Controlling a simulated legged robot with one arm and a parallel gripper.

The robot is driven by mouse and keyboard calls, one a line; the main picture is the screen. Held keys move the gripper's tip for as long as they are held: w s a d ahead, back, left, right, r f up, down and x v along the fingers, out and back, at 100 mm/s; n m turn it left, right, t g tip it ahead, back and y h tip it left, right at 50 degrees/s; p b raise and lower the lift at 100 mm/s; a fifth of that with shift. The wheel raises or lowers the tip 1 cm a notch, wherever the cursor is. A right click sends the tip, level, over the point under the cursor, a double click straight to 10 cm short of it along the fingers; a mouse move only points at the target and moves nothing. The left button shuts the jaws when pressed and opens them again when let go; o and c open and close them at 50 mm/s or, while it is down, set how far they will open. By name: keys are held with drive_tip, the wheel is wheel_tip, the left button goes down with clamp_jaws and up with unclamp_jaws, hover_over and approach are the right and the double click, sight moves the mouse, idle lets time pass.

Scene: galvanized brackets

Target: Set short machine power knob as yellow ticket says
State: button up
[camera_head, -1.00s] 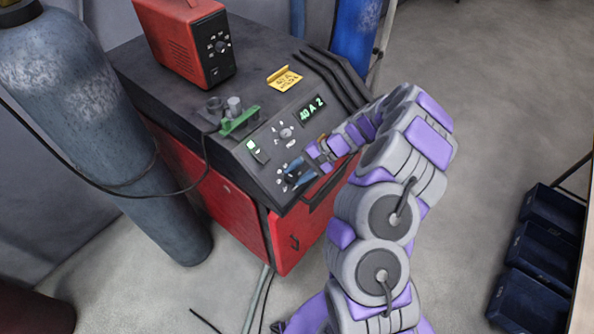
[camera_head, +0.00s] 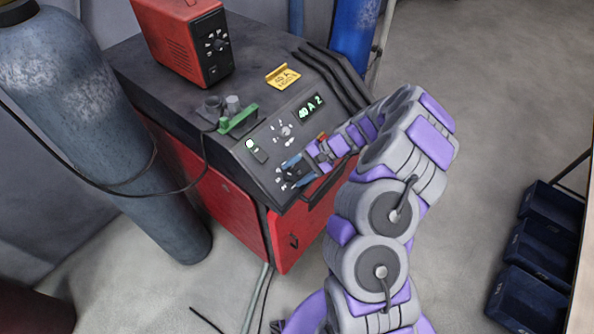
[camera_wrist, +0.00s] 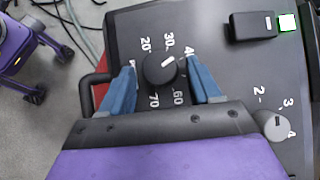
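The short red machine (camera_head: 205,190) has a dark sloped control panel, with a green display (camera_head: 311,107) reading "40 A 2". A yellow ticket (camera_head: 284,77) sits on its top; its small print seems to start with "40 A" but is hard to read. In the wrist view, the black power knob (camera_wrist: 159,71) has a white mark pointing up-right, roughly at 40, on a scale with 20, 30, 60 and 70. My gripper (camera_wrist: 161,78) has its blue fingers on either side of this knob, with small gaps visible. In the head view, my gripper (camera_head: 290,173) is over the panel's lower part.
A smaller grey knob (camera_wrist: 275,127) with numbers 2 to 4 and a black switch (camera_wrist: 252,25) lie near the power knob. A red unit (camera_head: 183,40) and a green clamp (camera_head: 238,118) rest on top. A gas cylinder (camera_head: 95,130) stands left; dark bins (camera_head: 540,255) are right.

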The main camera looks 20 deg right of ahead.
drive_tip(key=shift+o, duration=0.2)
drive_tip(key=p+v, duration=0.1)
drive_tip(key=v, duration=1.6)
drive_tip(key=shift+d, duration=0.25)
drive_tip(key=shift+r, duration=0.1)
drive_tip(key=s+a+r+n+g+h+b, duration=0.1)
drive_tip(key=s+a+r+n+g+h, duration=0.15)
drive_tip(key=s+a+r, duration=0.5)
drive_tip(key=s+a+r+n+g+h, duration=0.1)
drive_tip(key=s+a+r+n, duration=0.3)
drive_tip(key=a, duration=0.6)
drive_tip(key=s+d+f+n+t+h+b, duration=0.1)
drive_tip(key=s+h, duration=0.6)
drive_tip(key=s, duration=1.6)
drive_tip(key=shift+s+d+f+b, duration=0.3)
drive_tip(key=shift+d+f+b, duration=0.35)
drive_tip(key=shift+b, duration=0.2)
